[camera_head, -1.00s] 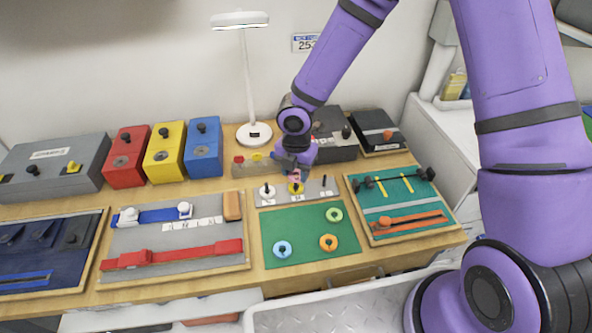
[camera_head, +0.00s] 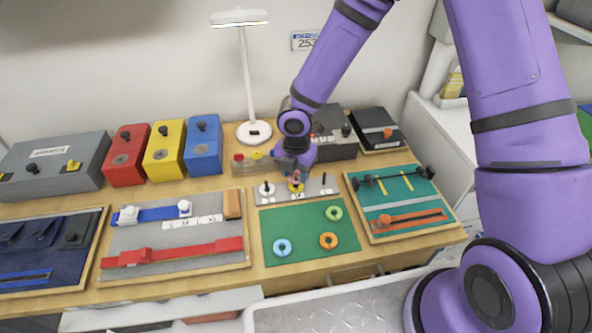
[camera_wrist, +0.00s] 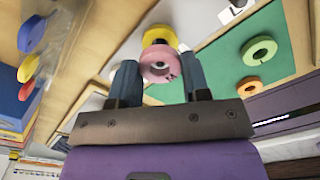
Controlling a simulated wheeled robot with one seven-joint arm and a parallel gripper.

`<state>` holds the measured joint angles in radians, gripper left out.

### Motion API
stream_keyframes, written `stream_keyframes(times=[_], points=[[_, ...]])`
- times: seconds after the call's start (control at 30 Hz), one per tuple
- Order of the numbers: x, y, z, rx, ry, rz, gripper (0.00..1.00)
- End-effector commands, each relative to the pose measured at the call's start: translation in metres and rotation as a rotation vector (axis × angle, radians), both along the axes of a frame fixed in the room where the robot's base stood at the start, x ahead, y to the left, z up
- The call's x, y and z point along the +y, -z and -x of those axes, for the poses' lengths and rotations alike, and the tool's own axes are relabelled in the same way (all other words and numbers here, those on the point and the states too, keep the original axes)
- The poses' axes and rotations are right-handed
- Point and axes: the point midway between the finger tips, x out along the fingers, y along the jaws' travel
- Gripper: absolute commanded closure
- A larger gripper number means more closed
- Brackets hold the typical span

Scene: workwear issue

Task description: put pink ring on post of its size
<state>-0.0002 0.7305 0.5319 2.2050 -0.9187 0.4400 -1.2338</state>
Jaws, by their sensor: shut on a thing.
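The pink ring (camera_wrist: 160,68) is between the two fingertips of my gripper (camera_wrist: 160,82), which is shut on it. In the head view my gripper (camera_head: 295,174) is above the middle of a grey post board (camera_head: 312,194). A yellow ring (camera_head: 296,188) is around the middle post, and it also shows behind the pink ring in the wrist view (camera_wrist: 158,34). A white ring (camera_head: 266,190) is around the left post. The thin right post (camera_head: 323,181) is bare. I cannot tell whether the pink ring touches the middle post.
A green mat (camera_head: 300,249) in front of the board holds a blue ring (camera_head: 282,247), an orange ring (camera_head: 328,241) and a green ring (camera_head: 334,213). Coloured boxes, a white lamp (camera_head: 245,75) and a dark grey box (camera_head: 334,140) stand behind. Tool trays flank the mat.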

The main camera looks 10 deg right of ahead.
Motion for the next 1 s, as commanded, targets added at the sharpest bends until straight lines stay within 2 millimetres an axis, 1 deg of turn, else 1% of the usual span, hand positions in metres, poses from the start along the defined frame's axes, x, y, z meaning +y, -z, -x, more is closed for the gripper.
stream_keyframes(times=[0.47,0.5,0.57,0.6,0.8,0.9,1.0], points=[[-0.0001,0.0029,0.0001,0.000,0.000,0.000,0.78],[-0.0001,0.0029,0.0001,0.000,0.000,0.000,0.50],[-0.0001,0.0029,0.0001,0.000,0.000,0.000,0.36],[-0.0001,0.0029,0.0001,0.000,0.000,0.000,0.27],[-0.0002,0.0029,0.0001,0.001,0.000,0.001,0.27],[-0.0002,0.0029,0.0001,0.001,0.000,0.001,0.06],[-0.0002,0.0029,0.0001,0.001,0.000,0.001,0.06]])
